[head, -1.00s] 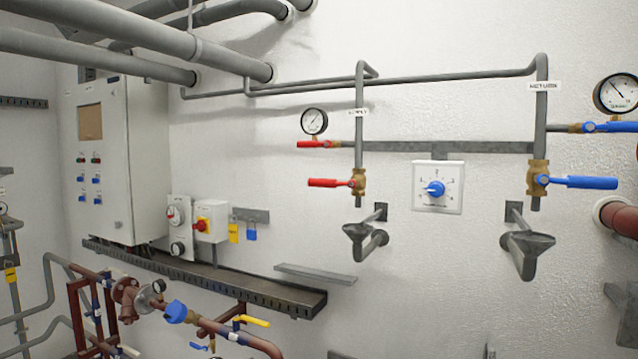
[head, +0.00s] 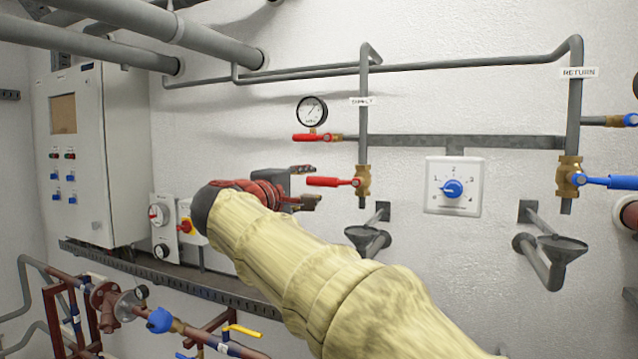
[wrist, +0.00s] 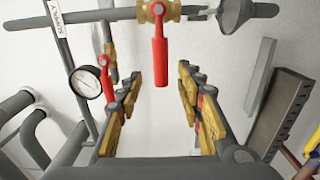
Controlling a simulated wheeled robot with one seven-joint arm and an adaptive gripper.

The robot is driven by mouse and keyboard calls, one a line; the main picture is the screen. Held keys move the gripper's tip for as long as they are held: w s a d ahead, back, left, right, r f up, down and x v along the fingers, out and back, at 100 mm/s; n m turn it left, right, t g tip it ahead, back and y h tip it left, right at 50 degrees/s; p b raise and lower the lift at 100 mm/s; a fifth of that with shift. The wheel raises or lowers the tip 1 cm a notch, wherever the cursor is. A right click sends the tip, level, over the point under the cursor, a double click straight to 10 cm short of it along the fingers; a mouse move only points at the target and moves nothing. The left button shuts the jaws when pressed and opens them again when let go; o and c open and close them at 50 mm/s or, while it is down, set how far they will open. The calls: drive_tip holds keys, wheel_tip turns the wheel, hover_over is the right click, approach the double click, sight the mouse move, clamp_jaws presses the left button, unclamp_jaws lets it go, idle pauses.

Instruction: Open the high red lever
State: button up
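The high red lever (head: 312,137) lies horizontal below the round gauge on the wall. In the wrist view, its red handle (wrist: 105,66) is partly hidden by the left finger. A second, lower red lever (head: 328,182) lies horizontal on a brass valve of the supply pipe. It also shows at the centre of the wrist view (wrist: 160,62). My gripper (head: 308,185) is open and empty. Its fingers point right, toward the lower lever, and sit below the high lever. In the wrist view, the lower lever's free end lines up with the gap between my fingertips (wrist: 157,82); contact cannot be told.
A pressure gauge (head: 312,111) sits just above the high lever. A grey supply pipe (head: 363,120) runs vertically to the right. Funnel drains (head: 368,238) stick out below. A dial box (head: 453,187) is on the wall. A control cabinet (head: 92,155) stands left.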

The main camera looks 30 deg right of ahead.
sight(319, 182)
drive_tip(key=x, duration=0.6)
drive_tip(key=shift+w+d, duration=0.25)
drive_tip(key=shift+d, duration=0.1)
drive_tip(key=shift+c, duration=0.8)
drive_tip(key=shift+f, duration=0.1)
drive_tip(key=c, duration=0.7)
clamp_jaws()
